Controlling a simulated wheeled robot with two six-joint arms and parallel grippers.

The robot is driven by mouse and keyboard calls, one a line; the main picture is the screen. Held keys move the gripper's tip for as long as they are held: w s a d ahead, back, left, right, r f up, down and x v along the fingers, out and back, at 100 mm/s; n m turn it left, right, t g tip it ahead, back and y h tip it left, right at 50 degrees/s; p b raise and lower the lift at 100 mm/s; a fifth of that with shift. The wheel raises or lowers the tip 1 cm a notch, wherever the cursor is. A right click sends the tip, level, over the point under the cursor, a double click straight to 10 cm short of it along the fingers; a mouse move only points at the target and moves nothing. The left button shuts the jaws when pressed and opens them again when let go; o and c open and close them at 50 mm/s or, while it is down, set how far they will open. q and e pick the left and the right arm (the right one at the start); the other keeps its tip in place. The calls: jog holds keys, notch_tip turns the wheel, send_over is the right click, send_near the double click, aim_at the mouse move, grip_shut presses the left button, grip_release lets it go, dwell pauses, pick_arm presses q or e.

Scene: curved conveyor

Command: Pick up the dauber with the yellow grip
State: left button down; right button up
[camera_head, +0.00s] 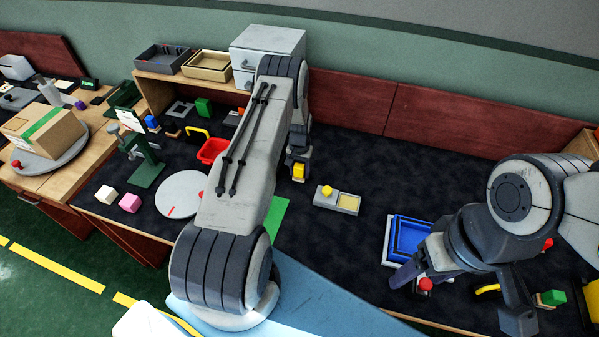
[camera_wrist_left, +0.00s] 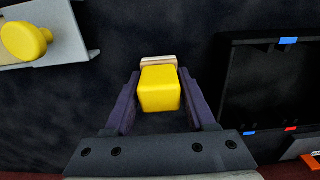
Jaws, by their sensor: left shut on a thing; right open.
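The dauber with the yellow grip (camera_wrist_left: 160,90) is between the two fingers of my left gripper (camera_wrist_left: 160,105) in the left wrist view. The gripper is shut on its yellow block, and a pale wooden base (camera_wrist_left: 158,60) shows at its far end. In the head view, the yellow grip (camera_head: 299,170) shows below my left wrist, over the dark table; I cannot tell whether its base touches the table. My right gripper (camera_head: 460,290) is open at the lower right, its fingers wide apart near a blue tray.
A grey holder (camera_head: 346,207) with a yellow knob (camera_head: 327,191) stands right of the dauber. The blue tray (camera_head: 395,262) lies further right. A red bin (camera_head: 212,150) and a round grey plate (camera_head: 181,195) are left of my left arm. The dark table (camera_head: 350,160) behind the holder is clear.

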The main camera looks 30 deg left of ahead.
aim_at(301, 164)
pick_arm(q)
jog(key=shift+w+r+b, duration=0.1)
jog(key=shift+r+b, duration=0.2)
jog(key=shift+r, duration=0.35)
notch_tip(301, 164, up, 3)
jog(key=shift+d+f+b, duration=0.1)
jog(key=shift+d+b, duration=0.05)
jog(key=shift+b, duration=0.5)
jog(key=d+r+b, duration=0.1)
jog(key=d+r, duration=0.2)
jog(key=d, duration=0.2)
jog(key=w+d+r+b, duration=0.1)
jog(key=d+r+b, duration=0.1)
jog(key=d, duration=0.4)
jog(key=shift+d+r, duration=0.15)
jog(key=shift+r, duration=0.75)
